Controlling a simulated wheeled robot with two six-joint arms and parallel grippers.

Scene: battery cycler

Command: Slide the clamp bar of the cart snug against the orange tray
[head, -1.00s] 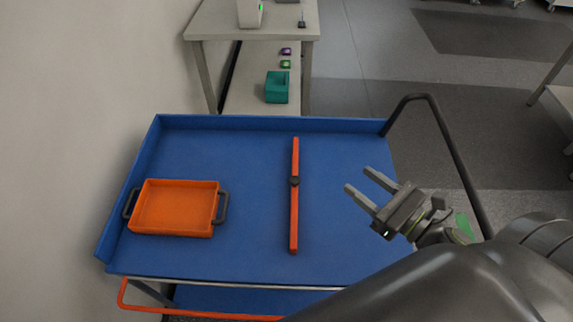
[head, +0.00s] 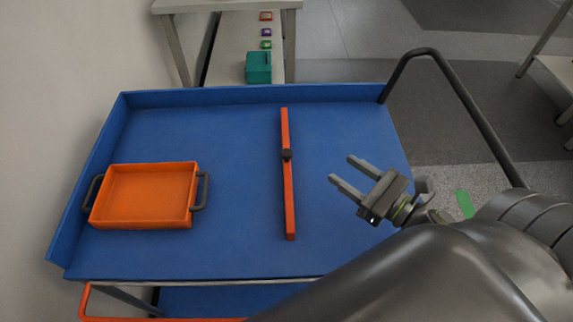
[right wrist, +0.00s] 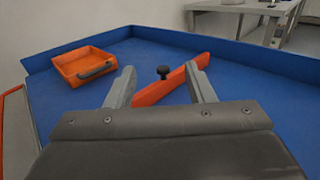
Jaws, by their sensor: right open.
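The orange tray (head: 146,196) with dark side handles sits on the left part of the blue cart top (head: 225,245). The clamp bar (head: 288,200) is a long orange-red bar with a black knob (head: 287,155) at its middle. It lies across the cart top to the right of the tray, with a wide gap between them. My right gripper (head: 342,171) is open and empty, to the right of the bar and apart from it. In the right wrist view the bar (right wrist: 160,91) shows beyond and between the open fingers (right wrist: 162,88), with the tray (right wrist: 84,66) farther left. My left gripper is out of view.
The cart has raised blue rims (head: 250,95) at the back and left, and a black handle (head: 465,105) on the right. A table with a teal box (head: 258,67) stands behind it. The cart top between tray and bar is clear.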

